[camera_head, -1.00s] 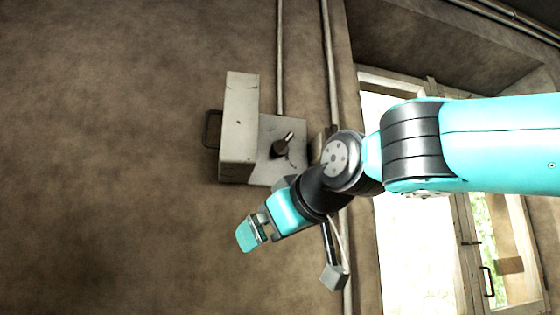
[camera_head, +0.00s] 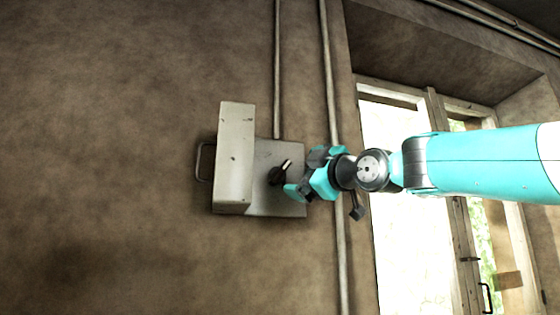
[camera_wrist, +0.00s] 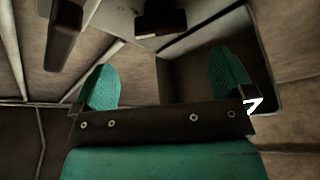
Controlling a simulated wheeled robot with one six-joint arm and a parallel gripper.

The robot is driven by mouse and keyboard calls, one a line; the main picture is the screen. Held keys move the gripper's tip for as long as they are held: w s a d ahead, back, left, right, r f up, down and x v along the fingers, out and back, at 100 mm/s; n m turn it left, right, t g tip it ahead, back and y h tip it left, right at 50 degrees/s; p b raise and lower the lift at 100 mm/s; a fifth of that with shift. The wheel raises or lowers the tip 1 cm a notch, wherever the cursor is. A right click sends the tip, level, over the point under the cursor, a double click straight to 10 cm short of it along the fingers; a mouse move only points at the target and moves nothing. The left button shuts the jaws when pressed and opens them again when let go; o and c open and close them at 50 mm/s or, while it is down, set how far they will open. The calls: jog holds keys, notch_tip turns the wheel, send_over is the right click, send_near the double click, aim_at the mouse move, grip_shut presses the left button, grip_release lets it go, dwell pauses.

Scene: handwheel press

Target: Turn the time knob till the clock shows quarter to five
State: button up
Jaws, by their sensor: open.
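A dark knob (camera_head: 276,177) with a pale pointer tilted up and right sits on the grey plate (camera_head: 292,209) of a wall box. I see no clock face or readable time in either view. My gripper (camera_head: 302,174) is open just right of the knob, its teal fingers pointing toward it; I cannot tell whether they touch. In the wrist view, my gripper (camera_wrist: 166,82) has its two fingers spread wide with nothing held between them. A dark block (camera_wrist: 160,20) lies beyond the fingers at the top; I cannot tell for sure that it is the knob.
The box's raised pale panel (camera_head: 235,155) stands left of the knob, with a dark handle loop (camera_head: 204,162) at its left. Vertical pipes (camera_head: 332,90) run up the brown wall behind my gripper. A window (camera_head: 400,220) is at the right. The wall at left is bare.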

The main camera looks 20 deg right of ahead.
aim_at(283, 171)
jog(key=p+x, duration=0.5)
jog(key=x, duration=0.3)
jog(key=shift+w+r, duration=0.25)
jog(key=shift+w+a+p, duration=0.3)
jog(key=shift+w+p, duration=0.15)
jog(key=shift+w, duration=0.2)
jog(key=shift+c, duration=0.2)
jog(key=c, duration=0.8)
jog(key=f+m+b, duration=0.1)
jog(key=b, duration=0.1)
jog(key=shift+t+h+b, duration=0.3)
jog(key=shift+b, duration=0.1)
jog(key=shift+c, duration=0.2)
jog(key=shift+m+b, duration=0.8)
jog(key=shift+m, duration=0.1)
jog(key=shift+r+m+t+h+b, duration=0.15)
jog(key=shift+m+t+h+b, duration=0.45)
jog(key=shift+m+b, duration=0.45)
jog(key=shift+r+m, duration=0.25)
jog(key=shift+m, duration=0.6)
